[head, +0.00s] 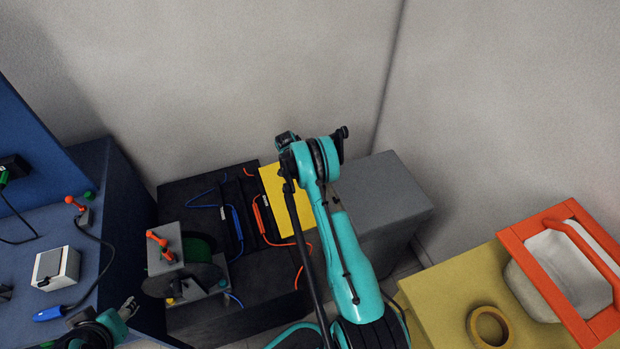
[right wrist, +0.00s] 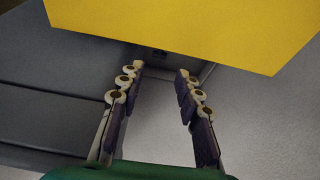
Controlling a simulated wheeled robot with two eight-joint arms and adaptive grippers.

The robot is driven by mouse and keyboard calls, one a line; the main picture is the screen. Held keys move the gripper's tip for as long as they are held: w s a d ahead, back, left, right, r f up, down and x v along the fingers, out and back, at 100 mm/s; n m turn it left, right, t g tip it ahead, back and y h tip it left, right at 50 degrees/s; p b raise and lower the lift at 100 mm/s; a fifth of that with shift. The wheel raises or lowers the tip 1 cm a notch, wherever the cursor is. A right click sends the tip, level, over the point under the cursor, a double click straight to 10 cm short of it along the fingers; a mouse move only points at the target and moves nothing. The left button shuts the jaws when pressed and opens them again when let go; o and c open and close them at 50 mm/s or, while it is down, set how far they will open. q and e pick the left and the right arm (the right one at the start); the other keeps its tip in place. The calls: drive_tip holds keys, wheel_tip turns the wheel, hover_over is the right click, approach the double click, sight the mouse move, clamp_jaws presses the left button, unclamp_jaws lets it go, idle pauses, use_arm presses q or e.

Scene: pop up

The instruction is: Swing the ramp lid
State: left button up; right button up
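A flat yellow panel (head: 277,192) stands out beside the black box, partly hidden by my right arm. In the right wrist view the yellow panel (right wrist: 190,28) fills the top, beyond the fingertips. My right gripper (right wrist: 160,75) is open, with nothing between its fingers. In the head view its fingers are hidden behind my arm. I cannot tell whether the fingertips touch the panel. My left gripper (head: 129,306) is at the lower left, beside the blue bench; its finger gap is too small to tell.
A grey box (head: 385,205) stands right of my right arm. A black box (head: 200,195) carries coloured cables and a reel (head: 180,275). The blue bench (head: 120,220) is at left. At right, a yellow-topped table (head: 450,290) holds a ring (head: 487,326) and an orange frame (head: 530,262).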

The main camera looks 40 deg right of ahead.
drive_tip(key=b+x, duration=0.3)
drive_tip(key=x, duration=0.6)
drive_tip(key=shift+a+r, duration=0.1)
drive_tip(key=shift+r, duration=0.25)
drive_tip(key=c, duration=0.7)
drive_tip(key=shift+d+p+v, duration=0.15)
drive_tip(key=shift+p+v, duration=0.45)
drive_tip(key=shift+v, duration=1)
drive_tip(key=shift+d+p+v, duration=0.2)
drive_tip(key=shift+p+v, duration=0.35)
drive_tip(key=shift+v, duration=1.1)
drive_tip(key=shift+c, duration=0.2)
drive_tip(key=shift+r, duration=0.15)
drive_tip(key=shift+v, duration=0.8)
drive_tip(key=shift+a+p+v, duration=0.2)
drive_tip(key=shift+p+v, duration=0.25)
drive_tip(key=shift+v, duration=0.7)
drive_tip(key=shift+a+p+v, duration=0.25)
drive_tip(key=shift+p+v, duration=0.2)
drive_tip(key=shift+v, duration=0.7)
drive_tip(key=w+a+r+p, duration=0.1)
drive_tip(key=a+r, duration=0.3)
drive_tip(key=shift+w+r, duration=0.15)
drive_tip(key=shift+w, duration=0.1)
